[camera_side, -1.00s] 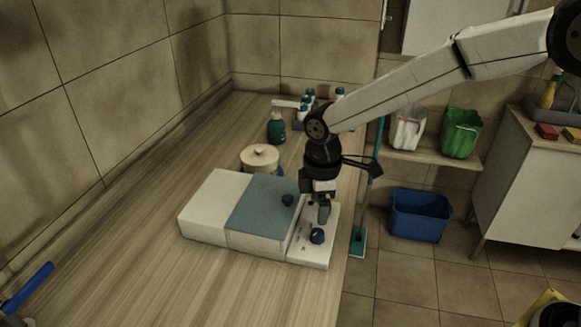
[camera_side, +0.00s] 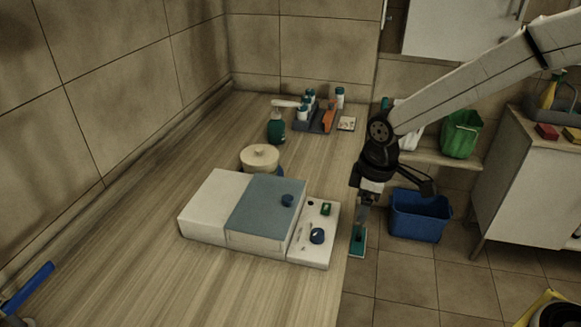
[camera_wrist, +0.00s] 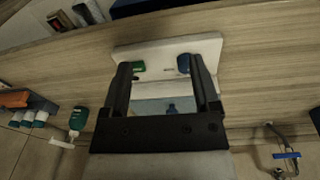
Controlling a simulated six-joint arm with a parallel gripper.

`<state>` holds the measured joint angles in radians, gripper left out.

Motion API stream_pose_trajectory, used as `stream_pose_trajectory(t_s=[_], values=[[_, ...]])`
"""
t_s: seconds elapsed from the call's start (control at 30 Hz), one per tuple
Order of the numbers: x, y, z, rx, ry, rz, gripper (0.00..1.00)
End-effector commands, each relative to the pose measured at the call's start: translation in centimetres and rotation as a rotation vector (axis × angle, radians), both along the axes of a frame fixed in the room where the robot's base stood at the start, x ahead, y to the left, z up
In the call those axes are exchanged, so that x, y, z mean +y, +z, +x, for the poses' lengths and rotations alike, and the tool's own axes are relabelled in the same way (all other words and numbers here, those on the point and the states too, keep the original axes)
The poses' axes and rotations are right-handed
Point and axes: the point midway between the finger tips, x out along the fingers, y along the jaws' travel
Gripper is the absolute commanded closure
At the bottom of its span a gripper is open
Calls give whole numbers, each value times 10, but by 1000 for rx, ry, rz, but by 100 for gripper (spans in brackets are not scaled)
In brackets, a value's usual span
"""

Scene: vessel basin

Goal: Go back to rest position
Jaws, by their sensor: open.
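My gripper (camera_side: 361,222) hangs in the air to the right of the white and blue-grey box device (camera_side: 262,215), past the right edge of the wooden counter. In the wrist view my gripper (camera_wrist: 160,70) shows two dark fingers spread apart with nothing held between them. The device's white control panel (camera_side: 314,250) carries a blue knob (camera_side: 317,236) and a green switch (camera_side: 326,208). The panel also shows in the wrist view (camera_wrist: 160,52), partly hidden behind the fingers. A second blue knob (camera_side: 287,200) sits on the blue-grey lid.
A lidded cream pot (camera_side: 260,157), a green pump bottle (camera_side: 276,128) and a grey caddy with bottles (camera_side: 318,122) stand farther back on the counter (camera_side: 140,220). A blue bin (camera_side: 418,215) stands on the floor at right.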

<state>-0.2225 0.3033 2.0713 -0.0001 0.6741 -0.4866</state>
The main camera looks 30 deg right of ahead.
Motion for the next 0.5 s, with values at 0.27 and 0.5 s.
stream_pose_trajectory(t_s=[0.27,0.5], values=[[-56,-7,-56,-69,-391,47,22],[-82,-14,-95,-114,-636,83,22]])
